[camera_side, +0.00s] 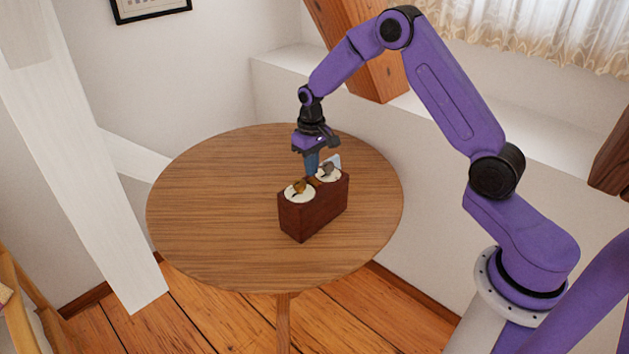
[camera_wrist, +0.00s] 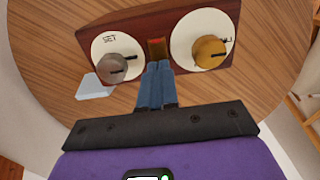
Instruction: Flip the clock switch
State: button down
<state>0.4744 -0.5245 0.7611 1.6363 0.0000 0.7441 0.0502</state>
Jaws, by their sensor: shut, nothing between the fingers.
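The clock (camera_side: 312,212) is a dark reddish-brown wooden box on the round table, with two white round dials on its top face. In the wrist view the clock (camera_wrist: 150,20) has a grey knob (camera_wrist: 112,67) on the left dial, marked "SET", and a brass knob (camera_wrist: 209,51) on the right dial, whose lettering is partly hidden. A small orange-brown switch (camera_wrist: 156,48) sits between the dials. My gripper (camera_wrist: 158,70) is shut and empty, its blue fingertips at the switch's near end; I cannot tell whether they touch. My gripper (camera_side: 311,172) points down over the clock in the side view.
The round wooden table (camera_side: 215,215) is otherwise clear around the clock. A pale translucent plate (camera_wrist: 93,88) sticks out beside the grey knob. A white timber brace (camera_side: 90,150) stands left of the table, and a wall ledge (camera_side: 290,75) runs behind it.

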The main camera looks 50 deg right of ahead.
aim_at(312, 179)
jog(key=shift+f, duration=0.95)
dwell(0.6)
jog(key=shift+r, duration=3.5)
